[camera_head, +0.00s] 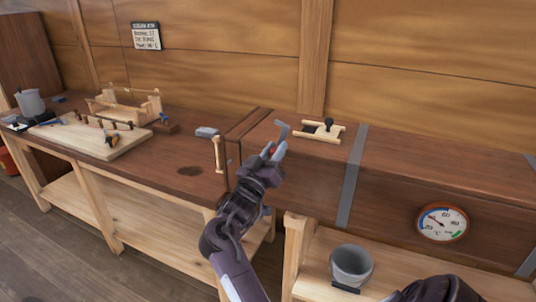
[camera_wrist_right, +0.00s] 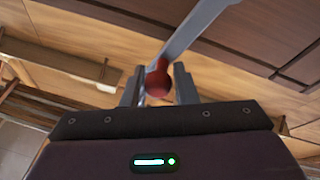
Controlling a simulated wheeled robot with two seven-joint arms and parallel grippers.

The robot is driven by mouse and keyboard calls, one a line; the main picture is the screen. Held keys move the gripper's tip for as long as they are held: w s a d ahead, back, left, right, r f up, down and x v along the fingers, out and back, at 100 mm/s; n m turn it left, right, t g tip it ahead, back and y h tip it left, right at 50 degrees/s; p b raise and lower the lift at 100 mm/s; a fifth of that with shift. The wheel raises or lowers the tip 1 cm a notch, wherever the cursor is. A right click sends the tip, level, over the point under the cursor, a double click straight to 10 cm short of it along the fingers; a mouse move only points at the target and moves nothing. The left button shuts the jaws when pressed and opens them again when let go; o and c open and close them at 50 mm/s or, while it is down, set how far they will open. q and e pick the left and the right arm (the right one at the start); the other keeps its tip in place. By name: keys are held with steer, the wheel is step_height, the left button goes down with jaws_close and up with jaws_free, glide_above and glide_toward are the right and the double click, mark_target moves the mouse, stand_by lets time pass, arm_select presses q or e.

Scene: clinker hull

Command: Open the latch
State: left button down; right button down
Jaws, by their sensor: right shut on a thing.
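The latch is a grey metal lever (camera_head: 282,130) with a red knob, at the left end of the long brown wooden box (camera_head: 312,162). My right gripper (camera_head: 274,152) is at the red knob. In the right wrist view, the red knob (camera_wrist_right: 158,79) sits between the two fingers of the gripper (camera_wrist_right: 158,88), which is shut on it. The grey lever (camera_wrist_right: 195,30) runs from the knob up and to the right. The lever's pivot is hard to make out. My left gripper is not in view.
A wooden bar handle (camera_head: 218,154) stands left of my right gripper. A wooden fitting with a dark knob (camera_head: 323,130) is on the box top. A gauge (camera_head: 442,223) is on its front. A grey bucket (camera_head: 351,265) stands below. The workbench (camera_head: 185,155) holds tools.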

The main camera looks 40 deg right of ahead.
steer(key=shift+s+d+f+m+g+b, duration=0.25)
steer(key=shift+s+f+m+g, duration=0.2)
steer(key=shift+m, duration=0.35)
steer(key=c, duration=1.2)
jaws_free()
steer(key=shift+r, duration=0.1)
steer(key=shift+c, duration=0.2)
steer(key=shift+a, duration=0.1)
